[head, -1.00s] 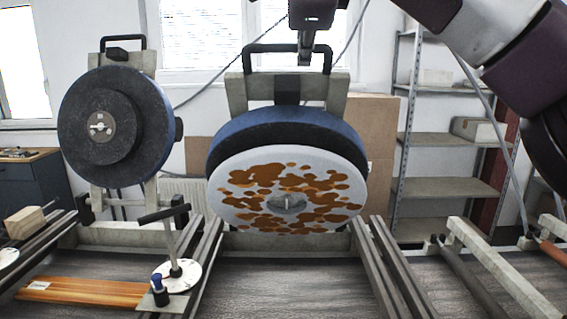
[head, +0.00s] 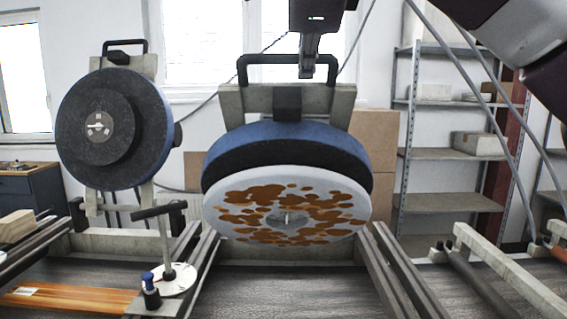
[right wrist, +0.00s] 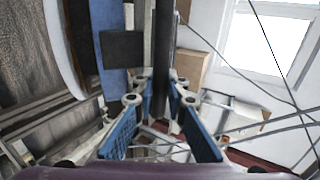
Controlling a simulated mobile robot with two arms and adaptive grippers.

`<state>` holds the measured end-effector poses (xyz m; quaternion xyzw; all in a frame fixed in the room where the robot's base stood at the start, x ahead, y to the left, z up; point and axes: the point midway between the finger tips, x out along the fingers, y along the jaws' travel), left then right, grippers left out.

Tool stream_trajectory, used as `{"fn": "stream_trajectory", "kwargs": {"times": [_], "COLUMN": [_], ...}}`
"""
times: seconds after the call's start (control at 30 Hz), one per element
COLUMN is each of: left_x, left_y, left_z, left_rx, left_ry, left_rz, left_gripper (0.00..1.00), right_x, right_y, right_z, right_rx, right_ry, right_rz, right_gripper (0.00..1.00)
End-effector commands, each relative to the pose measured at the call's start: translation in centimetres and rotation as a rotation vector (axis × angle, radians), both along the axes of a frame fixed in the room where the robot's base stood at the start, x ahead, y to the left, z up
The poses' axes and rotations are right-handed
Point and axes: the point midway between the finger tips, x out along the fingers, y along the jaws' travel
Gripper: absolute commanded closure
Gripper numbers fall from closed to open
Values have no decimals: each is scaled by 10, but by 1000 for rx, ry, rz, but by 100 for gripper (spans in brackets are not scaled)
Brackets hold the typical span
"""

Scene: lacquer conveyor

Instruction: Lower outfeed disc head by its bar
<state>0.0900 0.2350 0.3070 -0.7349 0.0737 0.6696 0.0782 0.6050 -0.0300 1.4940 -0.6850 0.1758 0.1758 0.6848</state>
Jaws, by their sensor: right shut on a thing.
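The middle disc head (head: 290,145) has a blue and black body and a white disc (head: 232,218) with brown blotches. It is tilted, with the disc face turned partly down above the line. Its black bar (head: 262,59) runs across the top. In the right wrist view the bar (right wrist: 163,45) runs between the blue-padded fingers (right wrist: 160,90). A second disc head (head: 112,130) stands upright on the left, its own bar (head: 124,43) free. My left gripper is not in view.
A lever on a white round base (head: 172,280) and a blue-capped part (head: 150,290) stand at the front left, by an orange-brown board (head: 68,297). Rails (head: 405,270) flank the middle head. A grey shelf (head: 445,154) stands at the right. Dark surface under the disc is clear.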

Motion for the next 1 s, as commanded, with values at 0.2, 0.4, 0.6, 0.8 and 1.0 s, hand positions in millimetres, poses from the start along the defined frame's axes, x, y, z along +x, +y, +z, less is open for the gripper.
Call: {"fn": "stream_trajectory", "kwargs": {"times": [0.2,0.4,0.6,0.8,1.0], "left_x": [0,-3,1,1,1], "left_y": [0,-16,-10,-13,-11], "left_z": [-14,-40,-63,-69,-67], "left_rx": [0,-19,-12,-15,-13], "left_ry": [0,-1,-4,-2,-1], "left_rz": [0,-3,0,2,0], "left_gripper": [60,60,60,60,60], "right_x": [-7,-27,-46,-55,-55], "right_y": [0,0,-1,0,-1], "right_z": [-12,-34,-52,-57,-55], "right_rx": [0,-2,-1,-1,0], "right_ry": [-2,-1,-1,0,-2], "right_rz": [0,1,0,0,-1], "right_gripper": [100,100,100,100,100]}}
